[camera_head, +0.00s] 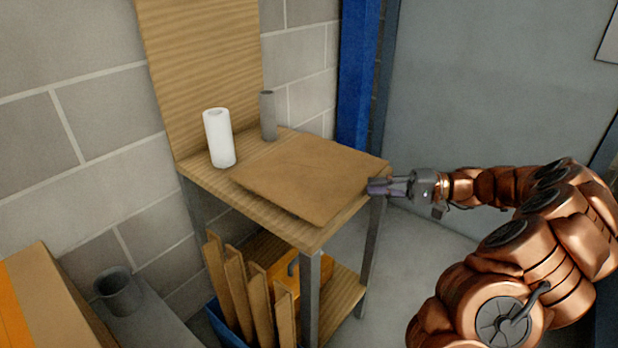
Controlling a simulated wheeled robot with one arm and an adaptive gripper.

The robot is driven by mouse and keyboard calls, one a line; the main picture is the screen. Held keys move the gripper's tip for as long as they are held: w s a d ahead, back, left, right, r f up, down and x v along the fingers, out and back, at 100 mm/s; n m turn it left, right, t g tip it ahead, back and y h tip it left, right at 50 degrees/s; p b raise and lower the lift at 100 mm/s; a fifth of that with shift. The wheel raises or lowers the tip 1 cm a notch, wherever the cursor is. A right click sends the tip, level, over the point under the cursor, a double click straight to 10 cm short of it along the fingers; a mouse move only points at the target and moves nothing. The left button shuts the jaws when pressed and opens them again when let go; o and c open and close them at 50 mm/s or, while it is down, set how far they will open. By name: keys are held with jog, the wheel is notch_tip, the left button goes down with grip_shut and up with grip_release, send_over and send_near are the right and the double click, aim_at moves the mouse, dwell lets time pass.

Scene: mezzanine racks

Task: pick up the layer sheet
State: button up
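The layer sheet (305,178) is a flat, thin brown square lying on the wooden top of a small bench (208,178). Its near corner reaches close to the bench's front edge. My gripper (372,187) is at the right end of the bench top, beside the sheet's right corner. Its fingers point left toward the sheet. I cannot tell whether the fingertips touch the sheet or whether they are apart, as they are small and seen from the side.
A white roll (219,138) and a grey cylinder (268,115) stand on the bench behind the sheet. Wooden slats (237,290) stand in a blue bin (228,328) below. A cardboard box (50,300) and grey cup (119,291) are at lower left. A blue post (357,70) rises behind.

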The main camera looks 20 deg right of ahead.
aim_at(351, 183)
jog(key=shift+t, duration=0.5)
jog(key=shift+w+a+f+b, duration=0.25)
jog(key=shift+w+a+b, duration=0.1)
jog(key=shift+w+a, duration=0.45)
jog(key=shift+w+a+f+b, duration=0.2)
jog(key=shift+w+a+b, duration=0.2)
jog(key=shift+w+a, duration=0.35)
jog(key=shift+w+a+f+b, duration=0.25)
jog(key=shift+w+a+b, duration=0.1)
jog(key=shift+w+a, duration=0.4)
grip_shut()
jog(key=shift+r, duration=0.1)
